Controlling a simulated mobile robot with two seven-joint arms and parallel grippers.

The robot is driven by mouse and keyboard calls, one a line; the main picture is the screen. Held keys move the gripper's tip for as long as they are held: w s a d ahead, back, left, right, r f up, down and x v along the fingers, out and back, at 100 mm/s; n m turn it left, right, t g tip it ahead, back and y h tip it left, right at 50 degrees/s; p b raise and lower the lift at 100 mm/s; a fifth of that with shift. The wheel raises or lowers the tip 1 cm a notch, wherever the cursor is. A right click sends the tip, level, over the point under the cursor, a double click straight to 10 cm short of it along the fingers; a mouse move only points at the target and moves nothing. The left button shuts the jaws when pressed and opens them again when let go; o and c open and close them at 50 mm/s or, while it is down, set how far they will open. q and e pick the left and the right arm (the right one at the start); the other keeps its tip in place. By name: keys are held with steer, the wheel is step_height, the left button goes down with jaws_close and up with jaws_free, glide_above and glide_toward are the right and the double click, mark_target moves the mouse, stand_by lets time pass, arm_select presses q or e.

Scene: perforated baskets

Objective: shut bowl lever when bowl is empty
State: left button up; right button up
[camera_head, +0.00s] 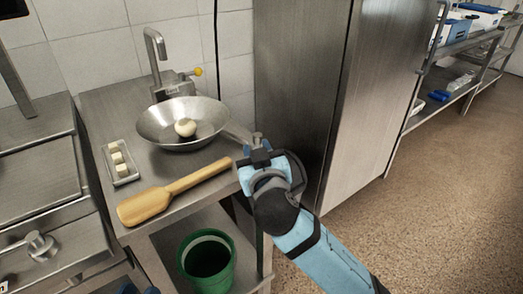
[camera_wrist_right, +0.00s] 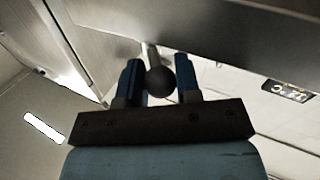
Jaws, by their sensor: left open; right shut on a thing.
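A metal bowl (camera_head: 160,136) stands on the steel counter under a tap, with one pale round ball (camera_head: 185,127) in it. A flat metal handle (camera_head: 238,131) runs from the bowl's right side toward my right gripper (camera_head: 258,148). In the right wrist view, my right gripper (camera_wrist_right: 157,80) is shut on a lever with a dark ball knob (camera_wrist_right: 160,84) between its blue fingers. How this lever joins the bowl is hidden. A small lever with a yellow knob (camera_head: 198,71) is behind the bowl. My left gripper (camera_head: 139,289) is open and empty at the bottom edge, mostly out of frame.
A wooden paddle (camera_head: 150,204) lies at the counter's front. A small tray (camera_head: 127,178) with white cubes is left of the bowl. A green bin (camera_head: 188,262) stands below. A steel cabinet (camera_head: 290,80) rises close at the right; open floor lies beyond.

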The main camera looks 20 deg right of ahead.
arm_select(q)
steer(key=shift+w+r, duration=0.1)
steer(key=shift+r, duration=0.2)
arm_select(e)
steer(key=shift+a+m+h, duration=0.1)
steer(key=shift+m+h, duration=0.2)
steer(key=shift+h, duration=0.2)
steer(key=o, duration=0.9)
steer(key=shift+w, duration=0.1)
arm_select(q)
steer(key=shift+f, duration=0.15)
